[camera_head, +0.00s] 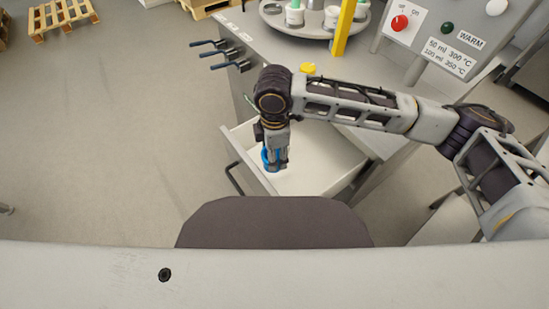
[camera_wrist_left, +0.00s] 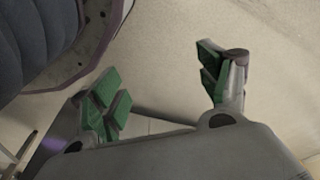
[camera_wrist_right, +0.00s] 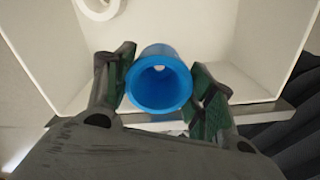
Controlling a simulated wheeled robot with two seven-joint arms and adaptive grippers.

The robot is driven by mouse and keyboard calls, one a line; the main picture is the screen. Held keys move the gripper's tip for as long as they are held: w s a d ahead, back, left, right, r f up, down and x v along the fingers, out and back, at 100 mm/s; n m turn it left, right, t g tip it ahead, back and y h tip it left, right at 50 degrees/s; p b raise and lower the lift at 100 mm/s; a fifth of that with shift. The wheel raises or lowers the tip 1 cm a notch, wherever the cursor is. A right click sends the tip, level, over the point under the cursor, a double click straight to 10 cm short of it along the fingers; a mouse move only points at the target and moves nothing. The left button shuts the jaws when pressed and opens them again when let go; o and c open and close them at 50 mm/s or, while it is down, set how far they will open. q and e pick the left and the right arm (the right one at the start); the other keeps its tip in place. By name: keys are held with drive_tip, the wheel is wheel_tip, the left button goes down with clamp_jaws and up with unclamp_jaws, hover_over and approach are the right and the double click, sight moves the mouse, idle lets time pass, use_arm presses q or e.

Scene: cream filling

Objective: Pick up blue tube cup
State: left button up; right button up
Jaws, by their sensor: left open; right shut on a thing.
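The blue tube cup (camera_wrist_right: 158,80) is a hollow blue cylinder, with its open end facing the right wrist camera. My right gripper (camera_wrist_right: 160,88) is shut on it, with one green-padded finger on each side. In the head view the blue cup (camera_head: 268,158) shows at the right gripper (camera_head: 276,160), over the open white drawer (camera_head: 318,172). I cannot tell whether the cup touches the drawer floor. My left gripper (camera_wrist_left: 165,85) is open and empty, its green pads wide apart above the floor. It is not in the head view.
A white ring (camera_wrist_right: 97,8) lies in the drawer in the right wrist view. The grey workbench (camera_head: 275,50) carries a round tray (camera_head: 275,20) with white containers, a yellow post (camera_head: 344,28) and a control panel with a red button (camera_head: 400,23).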

use_arm(q)
drive_tip(key=f, duration=0.1)
drive_tip(key=s+a+f+p, duration=0.1)
drive_tip(key=f, duration=0.2)
drive_tip(key=shift+s+a+f, duration=0.15)
drive_tip(key=shift+s+a, duration=0.05)
drive_tip(key=shift+a, duration=0.1)
use_arm(e)
wheel_tip(320, 180, up, 7)
use_arm(q)
drive_tip(key=shift+s, duration=0.1)
